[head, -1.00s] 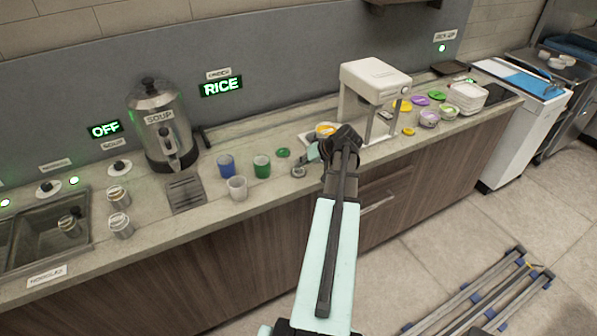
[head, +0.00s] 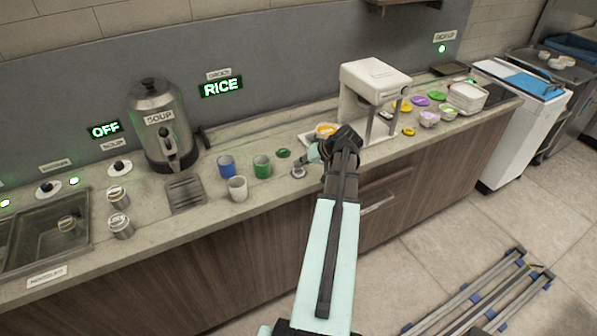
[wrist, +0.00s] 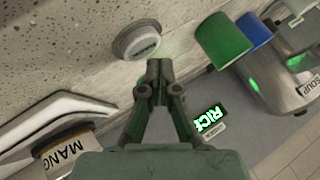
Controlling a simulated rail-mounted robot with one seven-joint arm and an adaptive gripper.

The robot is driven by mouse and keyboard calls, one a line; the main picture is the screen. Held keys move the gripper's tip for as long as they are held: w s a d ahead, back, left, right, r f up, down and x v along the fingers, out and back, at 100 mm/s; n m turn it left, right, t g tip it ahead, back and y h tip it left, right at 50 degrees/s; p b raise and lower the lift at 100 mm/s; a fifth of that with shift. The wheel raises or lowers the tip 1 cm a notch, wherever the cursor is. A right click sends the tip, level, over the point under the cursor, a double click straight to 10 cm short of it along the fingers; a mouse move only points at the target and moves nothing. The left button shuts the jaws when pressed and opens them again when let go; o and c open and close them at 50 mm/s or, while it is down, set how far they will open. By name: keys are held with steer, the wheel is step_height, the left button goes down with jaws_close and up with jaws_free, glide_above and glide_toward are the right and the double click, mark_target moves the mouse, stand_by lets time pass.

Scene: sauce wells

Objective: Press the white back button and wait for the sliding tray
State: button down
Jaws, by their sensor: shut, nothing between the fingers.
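A round white-grey button (wrist: 138,42) with an unreadable label is on the counter in the wrist view. It appears to be the small round knob (head: 298,172) near the counter's front edge in the head view. My gripper (wrist: 158,66) is shut and empty, its fingertips beside the button; contact cannot be told. In the head view my gripper (head: 312,153) is partly hidden by my arm. A white curved tray edge (wrist: 50,106) shows at left in the wrist view, with a bowl labelled "MANG..." (wrist: 68,150). In the head view an orange-filled bowl (head: 325,129) sits by the white machine (head: 375,85).
Green (head: 262,166), blue (head: 226,166) and white (head: 237,188) cups stand left of my gripper. A soup urn (head: 158,125) is behind them. Bowls and lids crowd the counter's right side.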

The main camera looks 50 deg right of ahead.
steer(key=shift+f, duration=0.15)
steer(key=shift+f+b, duration=0.25)
steer(key=shift+b, duration=0.15)
